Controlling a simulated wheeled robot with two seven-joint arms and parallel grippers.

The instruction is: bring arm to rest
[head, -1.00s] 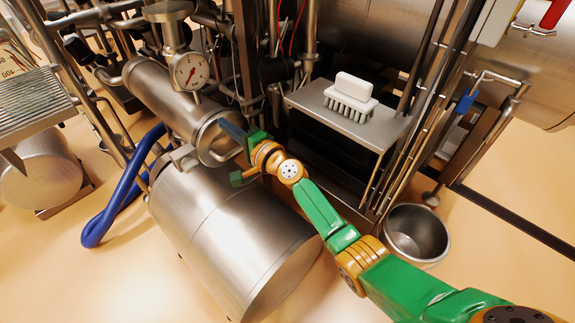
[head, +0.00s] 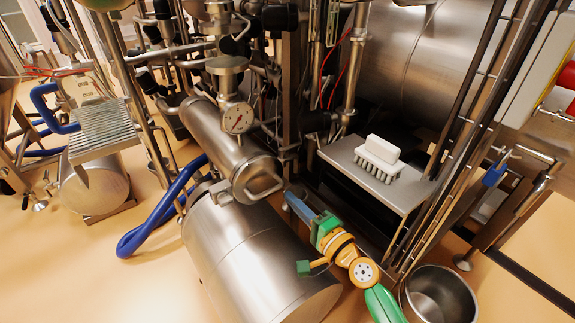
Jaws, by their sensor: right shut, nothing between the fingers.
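My right arm comes in from the lower right in the head view, in green and orange. Its gripper (head: 296,204) points up and left, in front of the steel cylinder's handled end and above the large steel drum (head: 250,255). Its fingers are shut and hold nothing. The horizontal steel cylinder (head: 215,140) with a loop handle (head: 265,188) lies just left of the fingertips; I cannot tell if they touch. My left gripper is out of view.
A white brush (head: 379,158) rests on a steel shelf (head: 408,190) to the right. A steel bucket (head: 440,295) stands on the floor below it. A blue hose (head: 160,220) curves at the left. A pressure gauge (head: 237,119) stands above the cylinder. Open floor shows at lower left.

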